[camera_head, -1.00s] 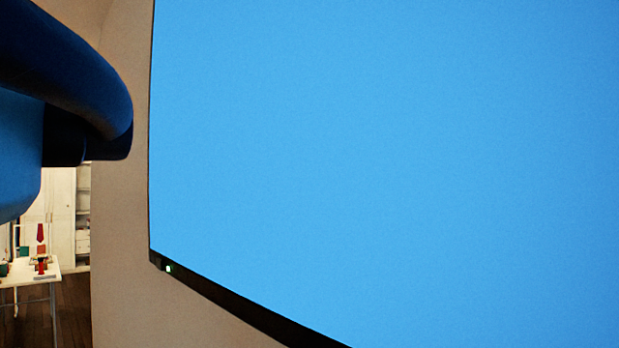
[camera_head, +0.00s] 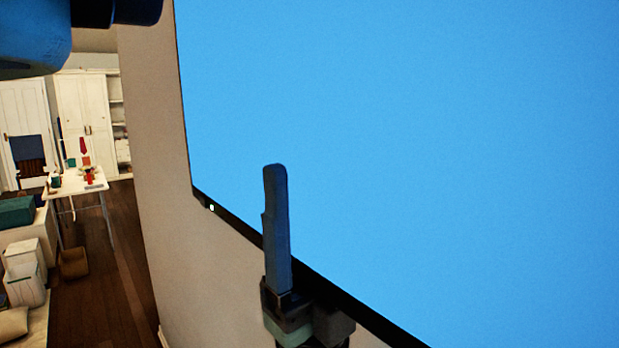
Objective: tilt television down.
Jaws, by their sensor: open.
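The television (camera_head: 400,150) fills most of the view. Its screen is plain light blue, with a thin black frame along the left and lower edges and a small light near its lower left corner. My gripper (camera_head: 275,185) is upright in front of the lower left part of the screen, crossing its bottom edge. One long dark finger shows clearly; the other cannot be made out. The gripper is open with nothing seen in it. I cannot tell whether it touches the television. The television's back and mount are hidden.
A beige wall (camera_head: 155,170) stands behind the television. To the left, beyond a dark wooden floor (camera_head: 105,265), are a white table (camera_head: 90,186) with small objects, a white cabinet (camera_head: 85,110) and light boxes (camera_head: 24,270). Part of my blue arm shows at upper left.

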